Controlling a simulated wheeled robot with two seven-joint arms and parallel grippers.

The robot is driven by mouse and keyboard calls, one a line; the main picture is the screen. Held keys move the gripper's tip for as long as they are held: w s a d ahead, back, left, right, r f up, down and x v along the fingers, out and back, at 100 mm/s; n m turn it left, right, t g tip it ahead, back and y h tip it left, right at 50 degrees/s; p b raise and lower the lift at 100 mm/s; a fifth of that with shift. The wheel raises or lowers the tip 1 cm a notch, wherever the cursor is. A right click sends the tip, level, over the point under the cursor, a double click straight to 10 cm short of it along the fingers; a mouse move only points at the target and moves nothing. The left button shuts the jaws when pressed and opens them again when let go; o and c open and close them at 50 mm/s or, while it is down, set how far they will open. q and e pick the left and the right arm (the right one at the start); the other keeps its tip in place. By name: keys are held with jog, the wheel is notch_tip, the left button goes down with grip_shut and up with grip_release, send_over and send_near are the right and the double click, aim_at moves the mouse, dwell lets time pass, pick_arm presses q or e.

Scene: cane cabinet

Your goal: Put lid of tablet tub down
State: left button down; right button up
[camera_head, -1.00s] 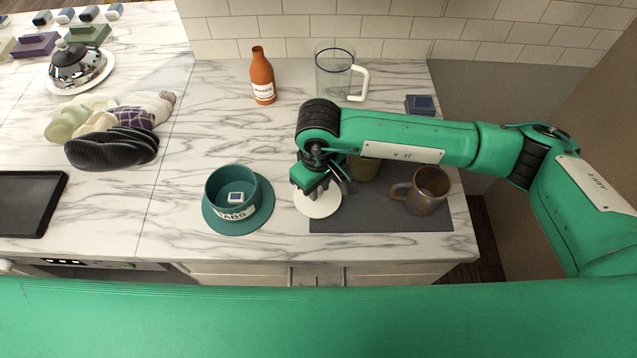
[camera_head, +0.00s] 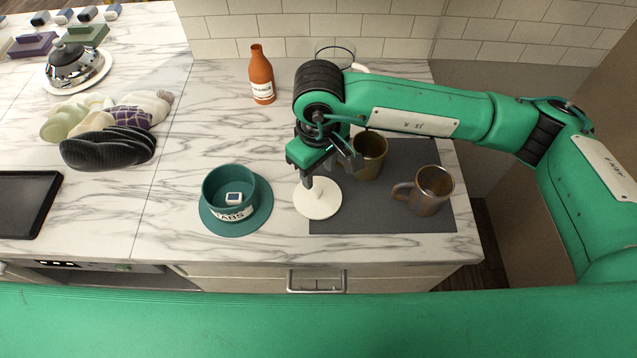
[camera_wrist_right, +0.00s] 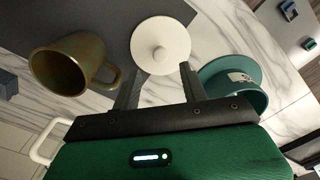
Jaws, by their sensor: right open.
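The white round lid (camera_head: 317,200) with a small knob lies on the counter, partly over the left edge of the dark grey mat. It also shows in the right wrist view (camera_wrist_right: 160,40). The teal tablet tub (camera_head: 231,190) stands uncovered to its left on a teal base, with a small blue-and-white block inside. The tub shows at the right of the wrist view (camera_wrist_right: 232,82). My right gripper (camera_wrist_right: 160,80) is open and empty, with its fingertips apart from the lid. In the head view it (camera_head: 332,172) is above the lid's far side. My left gripper is not in view.
Two brown mugs stand at the mat (camera_head: 390,223): one at the right (camera_head: 431,188), one behind (camera_head: 370,158). An orange bottle (camera_head: 262,75) and a glass jug (camera_head: 333,52) stand at the back. Mitts (camera_head: 108,148) lie left. Counter is clear between mitts and tub.

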notch_tip(320, 180, up, 6)
jog(key=shift+f+b, duration=0.1)
jog(key=shift+b, duration=0.5)
